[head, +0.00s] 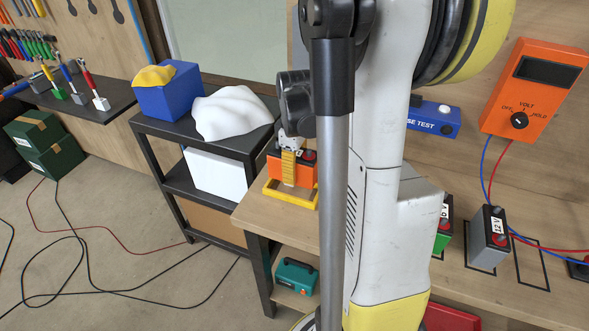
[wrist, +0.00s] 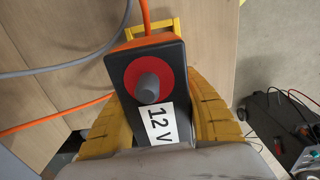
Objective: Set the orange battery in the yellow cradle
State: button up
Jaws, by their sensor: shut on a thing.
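The orange battery (head: 275,168) has a black top and stands upright at the left end of the wooden bench. In the wrist view its black top (wrist: 119,66) shows a red-ringed terminal and a "12 V" label. My gripper (head: 289,168) is shut on it, with a yellow finger on each side; the gripper also shows in the wrist view (wrist: 165,110). The yellow cradle (head: 291,201) is on the bench directly below the battery, and part of it shows in the wrist view (wrist: 168,26). The battery's base is at or just above the cradle; I cannot tell if it touches the cradle's floor.
My arm hides the bench's middle. A grey battery (head: 487,240) and a partly hidden green battery (head: 442,240) stand to the right. An orange volt meter (head: 535,85) with red and blue leads is on the back panel. A black shelf (head: 205,135) stands left of the bench.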

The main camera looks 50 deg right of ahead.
jog(key=shift+f+b, duration=0.75)
jog(key=shift+f, duration=0.45)
jog(key=shift+f+b, duration=1)
jog(key=shift+f, duration=0.2)
dwell(0.9)
jog(key=o, duration=1.4)
jog(key=shift+o, duration=0.2)
jog(key=shift+r, duration=0.1)
notch_tip(320, 180, up, 12)
jog(key=shift+f, duration=0.1)
